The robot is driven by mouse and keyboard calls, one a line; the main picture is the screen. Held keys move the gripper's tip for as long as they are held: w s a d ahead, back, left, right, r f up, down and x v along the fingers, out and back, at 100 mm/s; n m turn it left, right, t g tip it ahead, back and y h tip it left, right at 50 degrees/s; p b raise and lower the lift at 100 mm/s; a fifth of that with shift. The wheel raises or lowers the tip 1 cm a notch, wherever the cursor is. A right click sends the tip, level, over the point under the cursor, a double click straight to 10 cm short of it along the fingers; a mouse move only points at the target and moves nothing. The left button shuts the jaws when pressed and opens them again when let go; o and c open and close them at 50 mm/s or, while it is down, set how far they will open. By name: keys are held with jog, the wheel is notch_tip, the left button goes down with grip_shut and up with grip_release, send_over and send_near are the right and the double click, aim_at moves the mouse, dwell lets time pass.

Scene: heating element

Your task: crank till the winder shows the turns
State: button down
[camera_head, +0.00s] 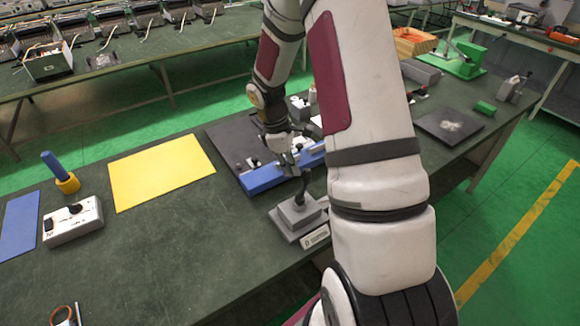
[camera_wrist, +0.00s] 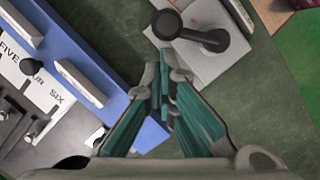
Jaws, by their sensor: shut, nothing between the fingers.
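My gripper (camera_head: 288,163) is over the near edge of the long blue fixture (camera_head: 262,181). In the wrist view my gripper (camera_wrist: 166,82) has its fingertips together and empty. The blue fixture (camera_wrist: 85,45) lies left of them there, with a white panel (camera_wrist: 40,88) lettered FIVE, SIX and a partly hidden word. A grey block on a plate (camera_head: 290,222) carries a dark upright lever (camera_head: 303,188). In the wrist view this lever shows a round dark knob (camera_wrist: 166,24), just beyond my fingertips and apart from them. I cannot tell which part is the winder's counter.
A yellow mat (camera_head: 160,170), a white switch box (camera_head: 72,221) and a blue-handled tool in a yellow holder (camera_head: 62,175) are on the left of the green bench. A dark plate (camera_head: 449,126) lies at the right. My arm hides the middle.

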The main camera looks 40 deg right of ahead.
jog(key=shift+s+d+m, duration=0.2)
jog(key=shift+d+m, duration=0.3)
jog(key=shift+m, duration=0.3)
jog(key=shift+s+d+m+g+y, duration=0.15)
jog(key=shift+s+d+m+y, duration=0.3)
jog(key=shift+m, duration=0.65)
jog(key=shift+s+d+m+g+y, duration=0.2)
jog(key=shift+s+d+m, duration=0.35)
jog(key=shift+m, duration=0.55)
jog(key=shift+w, duration=0.1)
jog(key=w+a+r+b, duration=0.1)
jog(key=w+r+b, duration=0.2)
jog(key=w+r, duration=0.3)
jog(key=shift+a+r, duration=0.3)
jog(key=shift+r, duration=1.6)
